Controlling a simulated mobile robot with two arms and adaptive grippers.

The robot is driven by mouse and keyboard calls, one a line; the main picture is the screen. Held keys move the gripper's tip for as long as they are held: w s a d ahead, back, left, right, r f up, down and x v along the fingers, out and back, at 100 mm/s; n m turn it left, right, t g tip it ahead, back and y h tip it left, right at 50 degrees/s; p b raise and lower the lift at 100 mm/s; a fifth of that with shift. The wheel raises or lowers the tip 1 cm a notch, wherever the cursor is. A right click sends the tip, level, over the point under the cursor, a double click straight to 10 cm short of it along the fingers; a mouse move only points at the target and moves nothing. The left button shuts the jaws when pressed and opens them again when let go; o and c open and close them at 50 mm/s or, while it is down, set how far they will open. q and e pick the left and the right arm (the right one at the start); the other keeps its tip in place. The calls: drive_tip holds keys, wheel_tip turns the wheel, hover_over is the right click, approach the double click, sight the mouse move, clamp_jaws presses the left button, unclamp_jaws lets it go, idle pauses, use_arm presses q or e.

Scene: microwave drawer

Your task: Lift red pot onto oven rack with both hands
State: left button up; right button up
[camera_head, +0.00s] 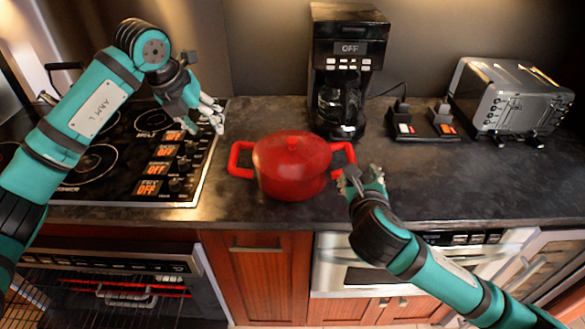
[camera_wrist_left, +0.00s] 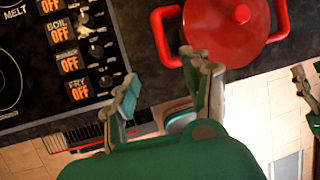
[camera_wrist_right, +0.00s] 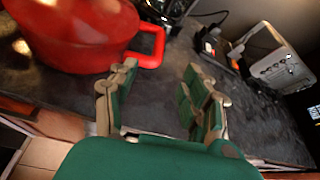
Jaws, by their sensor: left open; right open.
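The red pot (camera_head: 291,172), lid on, stands upright on the dark counter between the stove and the coffee maker. Its two loop handles point left and right. My left gripper (camera_head: 212,116) is open and empty above the stove's right edge, apart from the left handle (camera_head: 237,160). In the left wrist view that handle (camera_wrist_left: 160,36) lies beyond the fingers. My right gripper (camera_head: 362,180) is open beside the right handle (camera_head: 346,156); in the right wrist view this handle (camera_wrist_right: 152,46) lies beyond the fingers, not between them. The oven rack (camera_head: 75,284) shows partly at lower left.
The stove (camera_head: 150,195) is left of the pot. A coffee maker (camera_head: 345,70) stands behind it to the right. A small dark tray (camera_head: 425,122) and a toaster (camera_head: 512,95) stand farther right. The counter (camera_head: 470,190) at right is clear.

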sight(232, 156)
use_arm(q)
drive_tip(key=shift+d, duration=0.1)
use_arm(e)
drive_tip(key=shift+w, duration=0.1)
use_arm(q)
drive_tip(key=x, duration=1.7)
drive_tip(key=shift+w+f, duration=0.1)
drive_tip(key=shift+f, duration=0.1)
use_arm(e)
drive_tip(key=x, duration=1.7)
drive_tip(key=shift+w, duration=0.1)
use_arm(q)
drive_tip(key=shift+c, duration=0.3)
use_arm(e)
drive_tip(key=shift+c, duration=0.3)
use_arm(q)
clamp_jaws()
use_arm(e)
clamp_jaws()
drive_tip(key=shift+d, duration=0.1)
